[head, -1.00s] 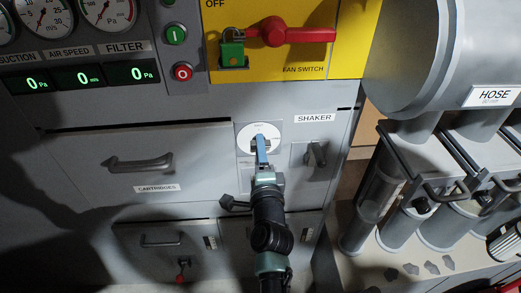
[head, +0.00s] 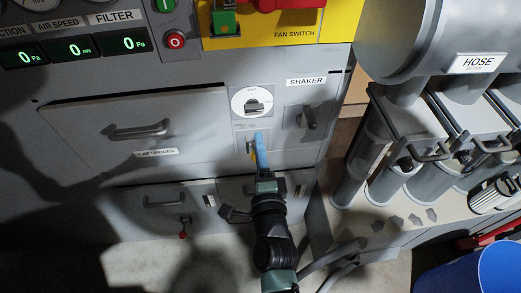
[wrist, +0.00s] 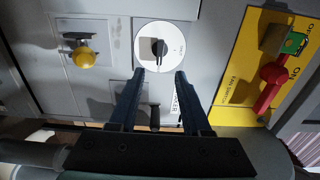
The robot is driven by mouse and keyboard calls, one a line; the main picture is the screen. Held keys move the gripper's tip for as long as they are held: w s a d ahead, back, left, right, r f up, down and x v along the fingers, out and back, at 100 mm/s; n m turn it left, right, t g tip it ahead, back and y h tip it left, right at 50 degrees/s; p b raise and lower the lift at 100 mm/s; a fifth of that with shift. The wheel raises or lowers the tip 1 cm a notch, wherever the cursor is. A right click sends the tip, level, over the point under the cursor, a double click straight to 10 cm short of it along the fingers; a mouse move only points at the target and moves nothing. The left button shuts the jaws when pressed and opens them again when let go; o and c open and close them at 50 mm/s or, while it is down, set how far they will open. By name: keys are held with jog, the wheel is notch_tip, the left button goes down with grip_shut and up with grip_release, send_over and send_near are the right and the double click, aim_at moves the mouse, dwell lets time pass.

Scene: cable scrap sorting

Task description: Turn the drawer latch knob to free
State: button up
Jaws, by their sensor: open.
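A white round dial with a black knob (head: 254,105) is on the grey cabinet front, left of the SHAKER label. The black knob lies roughly level in the head view, and the dial (wrist: 160,48) shows whole in the wrist view. A small yellow knob (head: 250,147) is just below the dial, partly hidden by my gripper; it shows clearly on a light plate in the wrist view (wrist: 84,58). The lettering is too small to tell which is the drawer latch. My gripper (head: 261,136) is open and empty in front of the cabinet, its blue fingers (wrist: 160,73) apart, touching neither knob visibly.
The CARTRIDGES drawer handle (head: 137,130) is to the left and a SHAKER handle (head: 307,117) to the right. The yellow fan switch panel (head: 290,32) is above. Grey canisters (head: 410,180) and a blue bin (head: 480,275) stand at the right.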

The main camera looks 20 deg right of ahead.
jog(key=shift+v, duration=1.05)
jog(key=shift+w+r, duration=0.1)
